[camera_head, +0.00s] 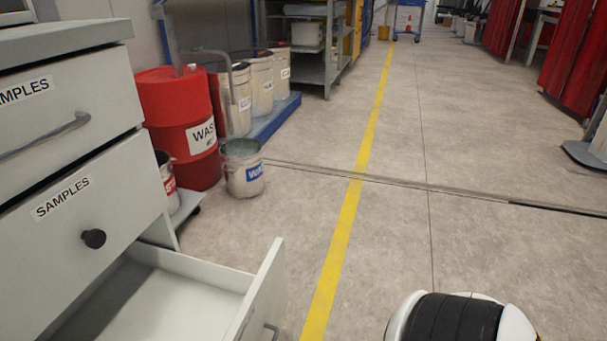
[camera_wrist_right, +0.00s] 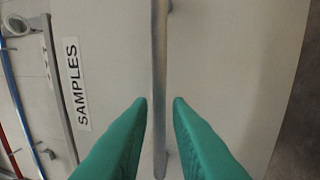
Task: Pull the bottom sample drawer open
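The bottom sample drawer (camera_head: 262,292) stands pulled out of the grey-white cabinet in the head view, its empty inside showing. The end of its bar handle (camera_head: 271,330) shows at the lower picture edge. In the right wrist view, a drawer front (camera_wrist_right: 235,60) with a SAMPLES label (camera_wrist_right: 74,82) fills most of the picture. My right gripper (camera_wrist_right: 160,100) has its green fingers on either side of the metal bar handle (camera_wrist_right: 160,50), with a narrow gap on each side. The fingers look open around the bar. My left gripper is in neither view.
Above are a closed drawer with a black knob (camera_head: 93,239) and a closed drawer with a bar handle (camera_head: 45,138). A red waste drum (camera_head: 178,105) and a bucket (camera_head: 242,170) stand behind the drawer. The floor (camera_head: 480,220) to the right is clear.

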